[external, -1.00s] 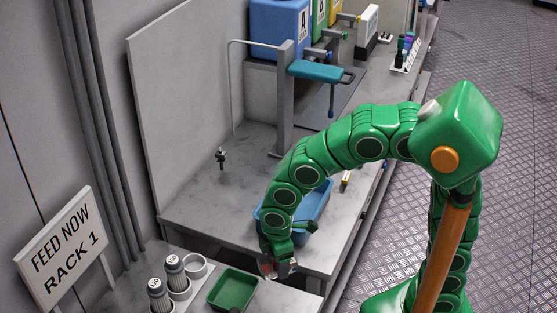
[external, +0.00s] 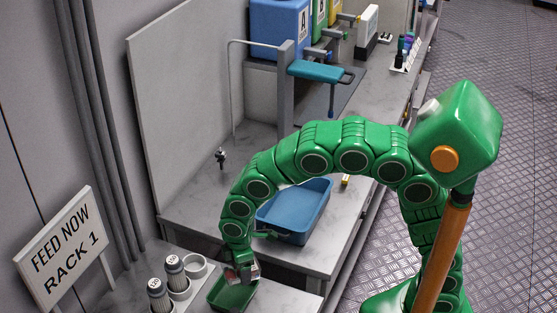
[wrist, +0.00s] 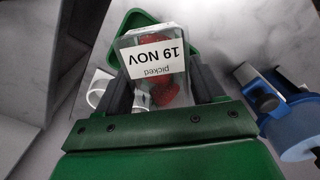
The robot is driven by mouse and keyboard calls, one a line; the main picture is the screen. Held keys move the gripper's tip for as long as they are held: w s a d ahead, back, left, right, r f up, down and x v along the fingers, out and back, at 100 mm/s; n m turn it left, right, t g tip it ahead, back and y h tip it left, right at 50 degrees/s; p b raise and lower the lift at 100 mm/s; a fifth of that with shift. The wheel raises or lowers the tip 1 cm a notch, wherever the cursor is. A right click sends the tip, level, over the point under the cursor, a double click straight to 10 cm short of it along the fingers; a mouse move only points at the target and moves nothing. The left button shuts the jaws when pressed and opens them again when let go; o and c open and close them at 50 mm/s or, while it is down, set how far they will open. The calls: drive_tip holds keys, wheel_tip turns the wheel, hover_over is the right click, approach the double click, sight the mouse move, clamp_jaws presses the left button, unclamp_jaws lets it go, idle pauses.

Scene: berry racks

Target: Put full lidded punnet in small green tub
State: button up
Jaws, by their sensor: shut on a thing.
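A clear lidded punnet with red berries and a white label reading "picked 19 NOV" (wrist: 155,55) is between the fingers of my gripper (wrist: 160,88) in the wrist view. My gripper (external: 241,272) is shut on it. The small green tub (external: 233,297) stands on the front counter in the external view, and its green rim (wrist: 135,18) shows behind the punnet in the wrist view. The punnet is over the tub, and I cannot tell its exact height above the floor of the tub. My wrist hides part of the tub's far side.
A larger blue tub (external: 293,215) stands on the counter behind. Labelled shakers (external: 176,271) in white holders and an empty white cup (external: 195,267) stand left of the green tub. The "FEED NOW RACK 1" sign (external: 68,245) is at the far left.

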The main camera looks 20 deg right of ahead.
sight(233, 259)
drive_tip(key=shift+w+a+f, duration=0.3)
drive_tip(key=shift+a+f, duration=0.15)
drive_tip(key=shift+f, duration=0.2)
drive_tip(key=shift+w+a+f, duration=0.3)
drive_tip(key=shift+a+f, duration=0.15)
drive_tip(key=shift+f, duration=0.25)
drive_tip(key=shift+w+a+f, duration=0.3)
drive_tip(key=shift+a+f, duration=0.15)
drive_tip(key=shift+f, duration=1.6)
drive_tip(key=shift+f, duration=0.3)
drive_tip(key=o, duration=1.1)
wheel_tip(233, 259, up, 12)
drive_tip(key=shift+r, duration=0.25)
